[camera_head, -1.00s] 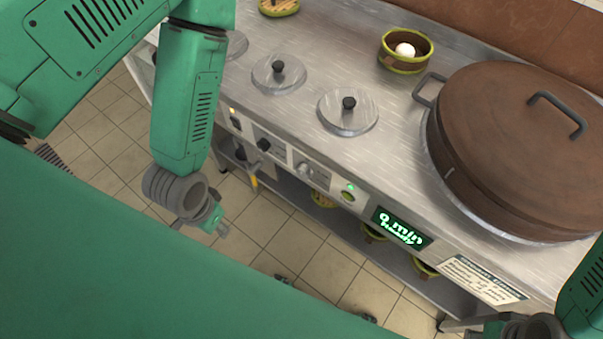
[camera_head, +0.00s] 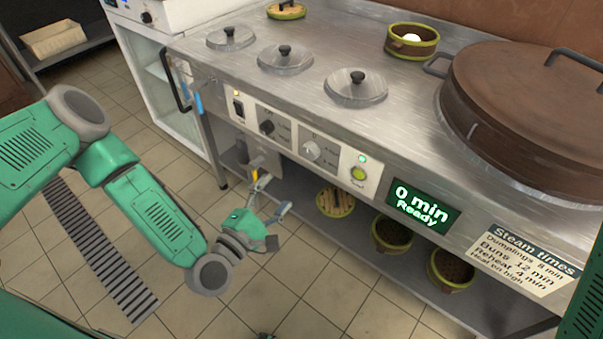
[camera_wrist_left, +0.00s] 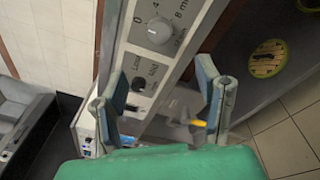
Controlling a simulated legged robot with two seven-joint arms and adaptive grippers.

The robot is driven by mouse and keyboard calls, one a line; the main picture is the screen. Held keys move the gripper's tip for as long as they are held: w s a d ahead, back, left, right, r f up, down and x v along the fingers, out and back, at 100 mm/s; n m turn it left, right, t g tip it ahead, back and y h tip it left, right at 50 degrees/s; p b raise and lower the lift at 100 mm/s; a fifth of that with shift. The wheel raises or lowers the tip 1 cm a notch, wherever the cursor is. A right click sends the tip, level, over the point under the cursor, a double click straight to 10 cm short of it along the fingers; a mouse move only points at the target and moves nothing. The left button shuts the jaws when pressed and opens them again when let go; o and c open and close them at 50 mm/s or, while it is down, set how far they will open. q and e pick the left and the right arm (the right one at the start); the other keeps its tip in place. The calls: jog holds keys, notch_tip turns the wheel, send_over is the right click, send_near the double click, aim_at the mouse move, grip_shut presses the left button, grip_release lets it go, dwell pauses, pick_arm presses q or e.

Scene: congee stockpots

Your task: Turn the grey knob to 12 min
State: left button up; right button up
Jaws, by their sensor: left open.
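The grey knob (camera_head: 311,150) is on the steamer's front panel, between a black knob (camera_head: 267,127) and a green-lit button (camera_head: 358,175). The display (camera_head: 423,205) reads "0 min Ready". My left gripper (camera_head: 272,196) is open and empty, in front of and below the panel, apart from the grey knob. In the left wrist view the grey knob (camera_wrist_left: 159,30) shows ahead, beyond the open fingers (camera_wrist_left: 163,85), with 0, 4 and 8 min marks around it. The black knob shows between the fingers in that view. My right gripper is out of view.
A sign (camera_head: 521,262) lists steam times, with buns at 12 min. A yellow-tipped tap (camera_head: 254,174) is under the panel, close to the left gripper. A lower shelf (camera_head: 358,226) holds baskets. Several lids and a large brown pot (camera_head: 530,115) are on top.

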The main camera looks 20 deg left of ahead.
aim_at(309, 155)
pick_arm(q)
jog(key=b+x, duration=0.2)
jog(key=x, duration=1.1)
jog(key=shift+s+d, duration=0.1)
jog(key=shift+d, duration=0.05)
jog(key=shift+w+b, duration=0.3)
jog(key=shift+w, duration=0.1)
jog(key=shift+d, duration=0.1)
jog(key=c, duration=1.2)
